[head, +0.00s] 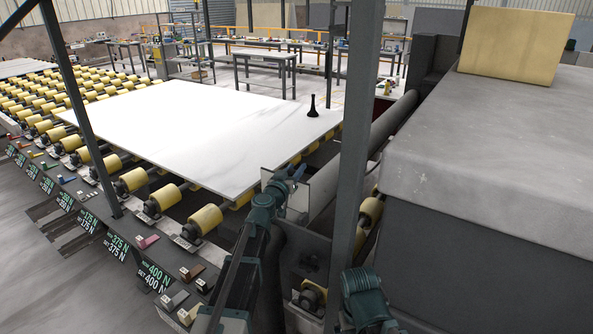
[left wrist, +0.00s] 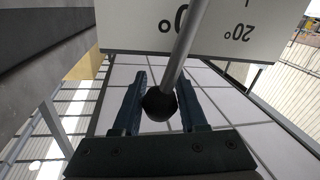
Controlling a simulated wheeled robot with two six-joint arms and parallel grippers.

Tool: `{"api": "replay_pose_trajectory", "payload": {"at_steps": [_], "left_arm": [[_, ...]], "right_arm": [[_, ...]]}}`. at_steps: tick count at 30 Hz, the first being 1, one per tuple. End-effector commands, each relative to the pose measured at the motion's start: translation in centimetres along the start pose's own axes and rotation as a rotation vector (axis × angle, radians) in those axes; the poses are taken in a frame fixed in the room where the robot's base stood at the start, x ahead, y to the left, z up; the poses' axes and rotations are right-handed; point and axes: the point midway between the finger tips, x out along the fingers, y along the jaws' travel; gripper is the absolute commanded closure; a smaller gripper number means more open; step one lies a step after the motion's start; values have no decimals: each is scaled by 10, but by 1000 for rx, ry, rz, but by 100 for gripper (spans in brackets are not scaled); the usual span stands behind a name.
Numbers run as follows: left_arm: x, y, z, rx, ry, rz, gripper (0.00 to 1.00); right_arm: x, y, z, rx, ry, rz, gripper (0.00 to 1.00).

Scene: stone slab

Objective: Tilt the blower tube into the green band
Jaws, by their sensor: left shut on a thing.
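My left gripper (head: 291,175) is low in the middle of the head view, beside a pale panel (head: 318,193). In the left wrist view its fingers (left wrist: 162,92) are on either side of a black ball knob (left wrist: 159,104) at the end of a metal rod (left wrist: 188,45), and are shut on it. Behind the rod a white scale plate (left wrist: 235,25) shows degree marks, 20° and part of another. No green band shows. A long dark grey tube (head: 392,118), perhaps the blower tube, runs behind the post. My right gripper is not in view.
A white stone slab (head: 190,130) lies on yellow rollers (head: 205,218), with a black cone-shaped object (head: 312,106) on it. A dark post (head: 352,165) stands just right of my left gripper. A large grey housing (head: 500,150) fills the right side.

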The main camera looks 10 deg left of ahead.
Motion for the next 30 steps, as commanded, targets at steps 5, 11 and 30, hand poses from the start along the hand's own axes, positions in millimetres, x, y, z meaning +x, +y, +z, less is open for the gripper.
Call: {"api": "replay_pose_trajectory", "payload": {"at_steps": [5,11,30], "left_arm": [[8,-28,-12,-105,-18,-9,100],[10,-45,-15,-177,-33,-11,100],[9,-45,-14,-181,-34,-10,29]], "right_arm": [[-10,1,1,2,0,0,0],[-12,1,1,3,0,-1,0],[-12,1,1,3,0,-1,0]]}}
